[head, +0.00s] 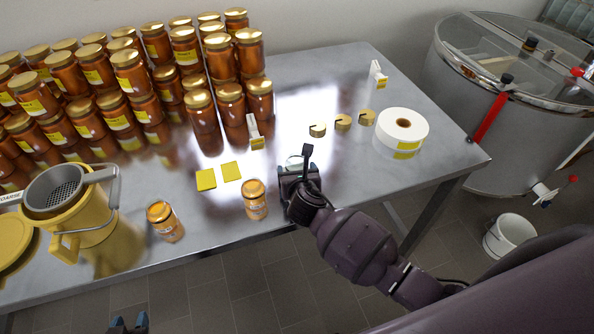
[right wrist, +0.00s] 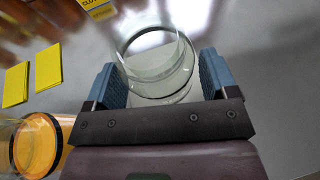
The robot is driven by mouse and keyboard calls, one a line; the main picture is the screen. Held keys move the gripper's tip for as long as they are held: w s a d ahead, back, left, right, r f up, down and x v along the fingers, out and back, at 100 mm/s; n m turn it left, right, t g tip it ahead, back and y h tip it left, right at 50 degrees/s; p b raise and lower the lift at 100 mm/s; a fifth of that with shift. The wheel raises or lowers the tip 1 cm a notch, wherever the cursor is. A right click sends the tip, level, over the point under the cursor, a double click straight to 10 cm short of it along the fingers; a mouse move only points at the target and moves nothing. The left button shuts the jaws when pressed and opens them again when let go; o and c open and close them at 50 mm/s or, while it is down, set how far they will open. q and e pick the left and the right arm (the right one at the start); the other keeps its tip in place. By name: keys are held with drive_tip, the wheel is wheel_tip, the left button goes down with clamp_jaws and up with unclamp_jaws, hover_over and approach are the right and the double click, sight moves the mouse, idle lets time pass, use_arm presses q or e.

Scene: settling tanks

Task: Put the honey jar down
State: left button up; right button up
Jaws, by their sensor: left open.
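My right gripper (head: 297,168) is over the front part of the steel table. Its two blue fingers flank a clear glass jar (right wrist: 157,70), with no plain gap on either side. The glass shows no honey colour or label; only a sliver shows in the head view (head: 294,160). Whether its base touches the table cannot be told. My left gripper (head: 129,324) is open and empty at the bottom edge, in front of the table.
Many gold-lidded jars (head: 128,75) stand stacked at the back left. A yellow bucket with a sieve (head: 85,235) is at front left. Yellow cards (head: 206,180), gold lids (head: 343,122) and a white label roll (head: 402,128) lie on the table (head: 330,80). Bare table lies between cards and lids.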

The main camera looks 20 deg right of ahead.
drive_tip(key=shift+o, duration=0.6)
drive_tip(key=shift+s+r, duration=0.1)
drive_tip(key=shift+r, duration=0.1)
drive_tip(key=p+v, duration=0.1)
drive_tip(key=v, duration=1)
drive_tip(key=shift+s+a+r, duration=0.1)
drive_tip(key=shift+s+a, duration=0.05)
drive_tip(key=shift+s, duration=0.25)
drive_tip(key=s+d+f+m, duration=0.3)
drive_tip(key=s+d+m, duration=0.1)
drive_tip(key=m, duration=0.7)
drive_tip(key=s+d+f+m+g+y, duration=0.1)
drive_tip(key=s+d+m, duration=0.3)
drive_tip(key=m, duration=0.7)
drive_tip(key=s+d+f+m, duration=0.4)
drive_tip(key=s+m, duration=0.3)
drive_tip(key=m, duration=0.4)
drive_tip(key=shift+d+f+g+y, duration=0.3)
drive_tip(key=shift+d+f+y, duration=0.1)
drive_tip(key=shift+d, duration=0.1)
